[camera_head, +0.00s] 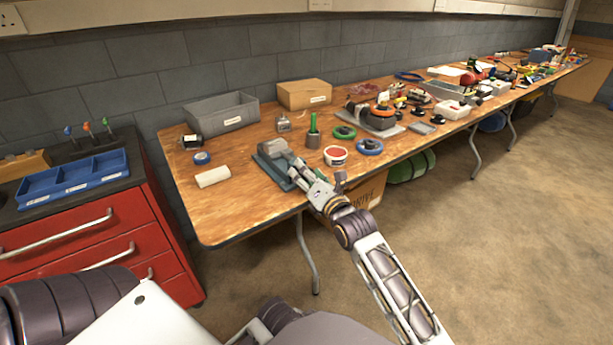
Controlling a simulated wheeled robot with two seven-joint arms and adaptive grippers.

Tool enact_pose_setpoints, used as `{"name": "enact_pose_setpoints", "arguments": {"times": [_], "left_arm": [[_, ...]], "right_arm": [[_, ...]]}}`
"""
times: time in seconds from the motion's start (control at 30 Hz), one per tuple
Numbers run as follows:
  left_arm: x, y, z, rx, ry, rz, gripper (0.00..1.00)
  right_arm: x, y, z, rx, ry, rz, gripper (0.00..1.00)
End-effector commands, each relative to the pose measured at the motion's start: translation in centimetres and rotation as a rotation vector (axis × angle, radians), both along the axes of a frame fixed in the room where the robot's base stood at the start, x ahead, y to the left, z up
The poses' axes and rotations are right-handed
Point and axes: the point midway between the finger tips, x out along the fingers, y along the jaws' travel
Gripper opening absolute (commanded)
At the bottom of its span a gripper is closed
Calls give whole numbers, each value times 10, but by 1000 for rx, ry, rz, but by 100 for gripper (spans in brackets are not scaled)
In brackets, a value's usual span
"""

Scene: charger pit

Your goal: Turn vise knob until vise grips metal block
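The vise (273,148) sits near the front edge of the wooden workbench, grey on top with a blue-green base. My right arm reaches in from the lower right, and my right gripper (300,171) is at the front of the vise, where the knob would be. The gripper and wrist cover that part, so the knob is hidden and I cannot tell whether the fingers are around it or only beside it. I cannot make out a separate metal block in the jaws. My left gripper is not in view; only part of my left arm shows at the lower left.
The workbench (225,200) has bare wood at its front left. A red drawer cabinet (95,235) stands left.

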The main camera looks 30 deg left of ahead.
Motion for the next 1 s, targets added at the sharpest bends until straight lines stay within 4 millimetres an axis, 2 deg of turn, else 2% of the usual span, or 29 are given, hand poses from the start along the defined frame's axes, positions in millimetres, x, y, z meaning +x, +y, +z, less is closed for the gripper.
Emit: {"name": "enact_pose_setpoints", "arguments": {"times": [0.43, 0.8, 1.0], "left_arm": [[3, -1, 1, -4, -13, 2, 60], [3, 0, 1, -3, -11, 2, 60], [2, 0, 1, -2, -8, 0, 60]], "right_arm": [[2, 3, 0, 1, 0, 1, 60], [2, 3, 0, 0, 0, 0, 13], [2, 3, 0, 1, 5, 0, 13]]}}
